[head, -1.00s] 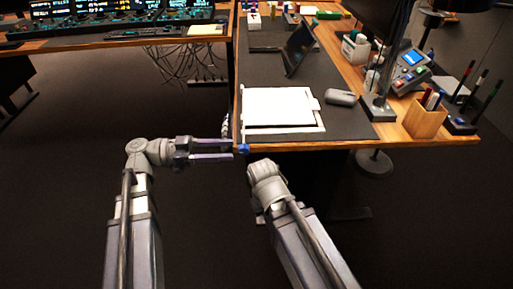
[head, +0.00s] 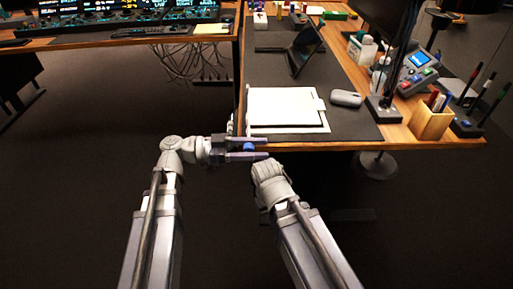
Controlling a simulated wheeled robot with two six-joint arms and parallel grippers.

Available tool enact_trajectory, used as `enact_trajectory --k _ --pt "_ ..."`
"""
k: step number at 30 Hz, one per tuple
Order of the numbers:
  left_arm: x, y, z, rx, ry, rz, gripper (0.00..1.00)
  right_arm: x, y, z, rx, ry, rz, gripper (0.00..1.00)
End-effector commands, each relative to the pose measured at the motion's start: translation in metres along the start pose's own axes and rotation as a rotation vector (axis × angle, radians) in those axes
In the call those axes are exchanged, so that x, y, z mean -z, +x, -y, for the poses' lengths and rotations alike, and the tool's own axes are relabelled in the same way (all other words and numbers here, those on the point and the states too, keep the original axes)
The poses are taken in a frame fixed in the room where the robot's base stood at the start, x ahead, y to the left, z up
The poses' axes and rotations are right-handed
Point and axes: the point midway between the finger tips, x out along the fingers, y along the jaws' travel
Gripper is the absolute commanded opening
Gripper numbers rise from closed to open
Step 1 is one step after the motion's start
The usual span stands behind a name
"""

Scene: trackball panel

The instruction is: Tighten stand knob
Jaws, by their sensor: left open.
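A small blue knob (head: 249,146) sits at the near left corner of the desk, just at the wooden front edge. My left gripper (head: 264,148) reaches in from the left with its two fingers open, one on the far side and one on the near side of the knob. The knob lies between the fingers; I cannot tell whether either finger touches it. The stand that the knob belongs to is mostly hidden. My right arm comes up just right of the knob, and its gripper does not show.
The desk's dark mat (head: 350,125) carries a white pad (head: 285,107), a grey mouse (head: 346,98) and a tilted tablet (head: 303,50). A wooden pen cup (head: 430,122) and a lamp base (head: 383,108) stand at the right. A console desk (head: 110,40) is at the back left.

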Motion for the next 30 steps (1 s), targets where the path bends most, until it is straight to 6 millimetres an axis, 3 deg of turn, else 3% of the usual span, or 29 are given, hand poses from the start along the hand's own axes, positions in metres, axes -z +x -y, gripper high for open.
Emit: enact_trajectory --k 2,15,30 --pt "0.0 -0.0001 0.0 0.0 0.0 0.0 0.5 0.0 0.0 0.0 0.0 0.0 0.0 0.0" --pt "0.0 -0.0003 0.0 0.0 0.0 0.0 0.01 0.0 0.0 0.0 0.0 0.0 0.0 0.0" --pt "0.0018 -0.0003 0.0 0.0 0.0 0.014 0.0 -0.0003 -0.0049 -0.0006 0.0 0.001 0.0 0.0"
